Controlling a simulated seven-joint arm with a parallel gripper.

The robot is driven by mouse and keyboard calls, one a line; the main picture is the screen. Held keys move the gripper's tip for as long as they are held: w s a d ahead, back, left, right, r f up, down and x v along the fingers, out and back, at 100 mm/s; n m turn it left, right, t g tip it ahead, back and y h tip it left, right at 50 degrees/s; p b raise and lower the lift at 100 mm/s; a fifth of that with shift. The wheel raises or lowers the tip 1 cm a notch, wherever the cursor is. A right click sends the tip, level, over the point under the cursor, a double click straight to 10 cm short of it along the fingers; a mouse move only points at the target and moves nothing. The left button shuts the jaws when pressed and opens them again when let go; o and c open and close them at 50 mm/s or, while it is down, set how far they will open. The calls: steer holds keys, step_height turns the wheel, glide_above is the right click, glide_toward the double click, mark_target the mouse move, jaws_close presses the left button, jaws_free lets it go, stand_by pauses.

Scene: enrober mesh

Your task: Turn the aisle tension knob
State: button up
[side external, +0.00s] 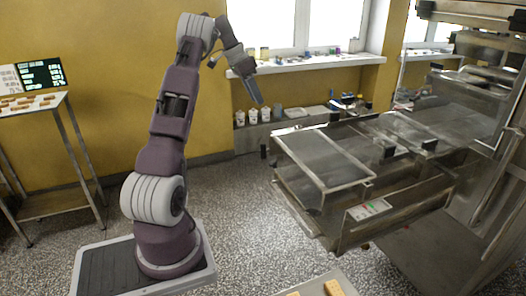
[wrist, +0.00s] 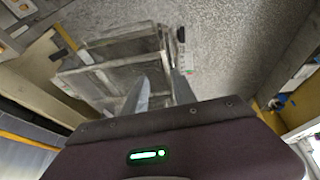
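The enrober machine (side external: 345,205) stands at the right in the side view, a steel frame with flat mesh-like panels on top. Small dark knob-like parts show on it: one at its left end (side external: 264,152) and others along its top (side external: 390,152). I cannot tell which one is the aisle tension knob. My gripper (side external: 257,98) is raised in the air, left of and above the machine's left end, touching nothing. In the wrist view its two fingers (wrist: 160,92) are apart and empty. The machine's frame (wrist: 100,65) shows beyond them, with a small dark part (wrist: 181,35) at its edge.
A windowsill (side external: 300,63) with small items runs along the back wall. White tubs (side external: 252,116) stand on a low ledge beneath it. A side table (side external: 40,106) with a screen is at the far left. A tray (side external: 322,287) sits at the front. Speckled floor (side external: 245,220) lies open between my base and the machine.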

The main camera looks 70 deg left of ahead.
glide_toward(263, 158)
steer(key=w, duration=0.1)
steer(key=x, duration=0.7)
steer(key=shift+w+a, duration=0.2)
steer(key=shift+a, duration=0.1)
jaws_close()
